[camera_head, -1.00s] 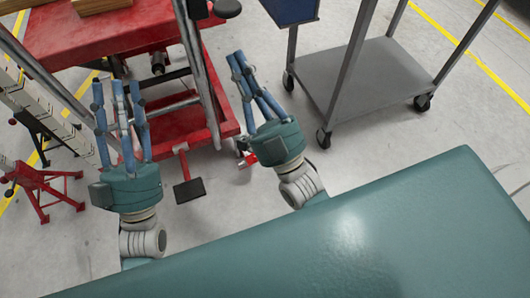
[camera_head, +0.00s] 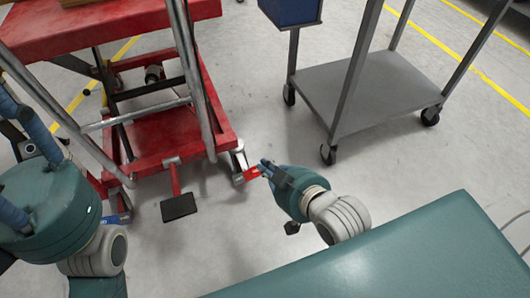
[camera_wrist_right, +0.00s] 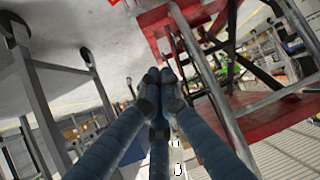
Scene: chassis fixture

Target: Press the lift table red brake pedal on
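The lift table (camera_head: 165,137) is red, with a red base and silver bars, at the left of the head view. Its small red brake pedal (camera_head: 248,174) sticks out beside the caster at the base's near right corner. My right gripper (camera_head: 267,168) points left with its fingertips at the pedal's right end; I cannot tell if they touch. In the right wrist view its blue fingers (camera_wrist_right: 156,76) meet at the tips with nothing between them, and I cannot make out the pedal. My left gripper (camera_head: 22,150) is at the left edge, partly cut off, fingers spread and empty.
A black foot pedal (camera_head: 179,207) on a red arm extends from the lift table's front. A grey cart (camera_head: 375,90) on casters stands to the right, with a blue bin (camera_head: 290,10) beside its top. Clear grey floor lies between the cart and the lift table.

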